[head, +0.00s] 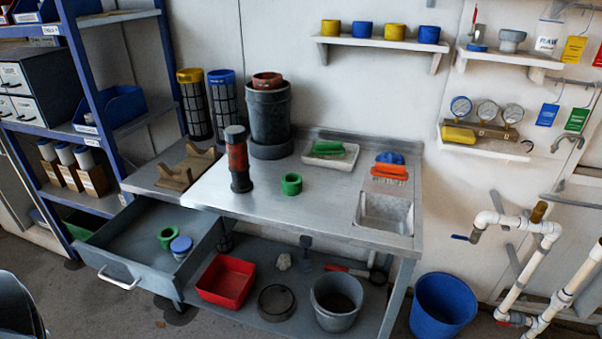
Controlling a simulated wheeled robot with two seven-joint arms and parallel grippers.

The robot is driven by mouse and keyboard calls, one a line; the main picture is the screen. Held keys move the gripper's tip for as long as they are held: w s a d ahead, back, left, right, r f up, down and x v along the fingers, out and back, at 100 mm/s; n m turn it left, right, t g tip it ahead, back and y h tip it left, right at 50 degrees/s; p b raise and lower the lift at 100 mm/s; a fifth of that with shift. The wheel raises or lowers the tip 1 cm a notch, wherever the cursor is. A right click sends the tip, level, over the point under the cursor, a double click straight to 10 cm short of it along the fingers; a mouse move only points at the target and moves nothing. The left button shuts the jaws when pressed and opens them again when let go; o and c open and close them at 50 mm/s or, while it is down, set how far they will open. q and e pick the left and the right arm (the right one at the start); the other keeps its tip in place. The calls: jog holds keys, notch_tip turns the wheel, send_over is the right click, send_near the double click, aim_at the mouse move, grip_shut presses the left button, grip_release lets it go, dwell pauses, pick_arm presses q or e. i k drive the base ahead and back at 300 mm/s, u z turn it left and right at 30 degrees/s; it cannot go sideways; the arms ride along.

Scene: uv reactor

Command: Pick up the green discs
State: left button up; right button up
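A green disc-like ring (291,184) with an open centre sits on the steel worktop, near its middle. A second green ring-shaped piece (168,237) lies in the open drawer (137,250) at the lower left, beside a blue-capped jar (181,247). Neither of my grippers shows in the head view. Nothing is seen touching either green piece.
A red-and-black cylinder (238,160) stands left of the worktop ring. A tray (322,158) with a green item is behind it, and a sink (384,212) is at right. A red bin (226,281) and grey bucket (336,302) sit on the lower shelf.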

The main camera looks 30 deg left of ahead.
aim_at(292, 184)
jog(key=u, duration=0.7)
jog(key=i, duration=0.75)
jog(key=u, duration=0.85)
